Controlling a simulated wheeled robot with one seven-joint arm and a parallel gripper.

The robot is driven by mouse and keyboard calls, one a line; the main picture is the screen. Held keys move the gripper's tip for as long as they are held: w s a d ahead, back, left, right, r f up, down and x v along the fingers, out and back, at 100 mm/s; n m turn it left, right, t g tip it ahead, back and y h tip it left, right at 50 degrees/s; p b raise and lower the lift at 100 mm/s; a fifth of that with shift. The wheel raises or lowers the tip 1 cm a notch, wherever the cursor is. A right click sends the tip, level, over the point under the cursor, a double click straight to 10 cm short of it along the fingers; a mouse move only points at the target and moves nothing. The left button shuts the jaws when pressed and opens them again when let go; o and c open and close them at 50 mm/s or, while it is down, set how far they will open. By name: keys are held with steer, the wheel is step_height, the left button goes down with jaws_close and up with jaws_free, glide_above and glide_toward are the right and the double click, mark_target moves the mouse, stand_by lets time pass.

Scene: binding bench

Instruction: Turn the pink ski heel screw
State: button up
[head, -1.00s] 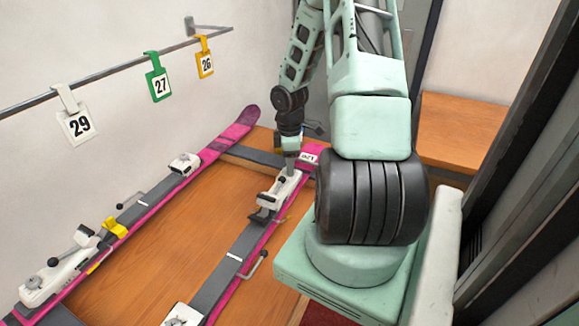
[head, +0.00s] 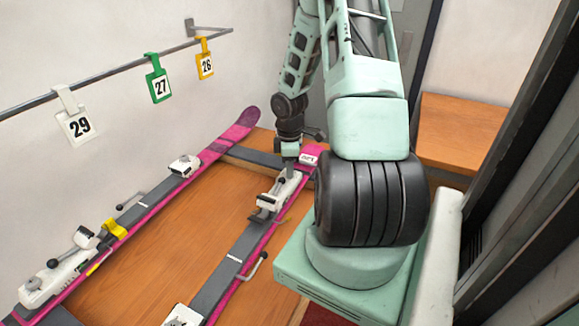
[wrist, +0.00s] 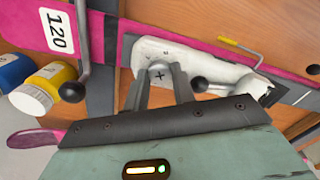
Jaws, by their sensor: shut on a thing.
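The near pink ski (head: 228,285) lies clamped along the bench, and its number label (wrist: 58,32) reads 120 in the wrist view. A white heel piece (head: 277,190) sits on this ski; it also shows in the wrist view (wrist: 215,70). The heel screw (wrist: 159,76) is a dark cross on the white end of that piece. My gripper (head: 288,168) points down at this end. In the wrist view its two fingers (wrist: 160,85) stand on either side of the screw, shut on it. The exact contact is partly hidden by the fingers.
A second pink ski (head: 150,204) with white bindings lies at the left along the wall. Tags 29, 27 and 26 hang on a rail (head: 110,72). Black-knobbed levers (wrist: 72,91) stand near my fingers. Bare wood lies between the skis.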

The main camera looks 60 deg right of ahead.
steer(key=shift+m, duration=0.3)
steer(key=m, duration=0.5)
steer(key=shift+m+p, duration=0.3)
steer(key=shift+p, duration=0.1)
steer(key=shift+m, duration=2.6)
steer(key=o, duration=1)
step_height(320, 180, up, 17)
steer(key=shift+r+b, duration=0.2)
steer(key=shift+b, duration=0.85)
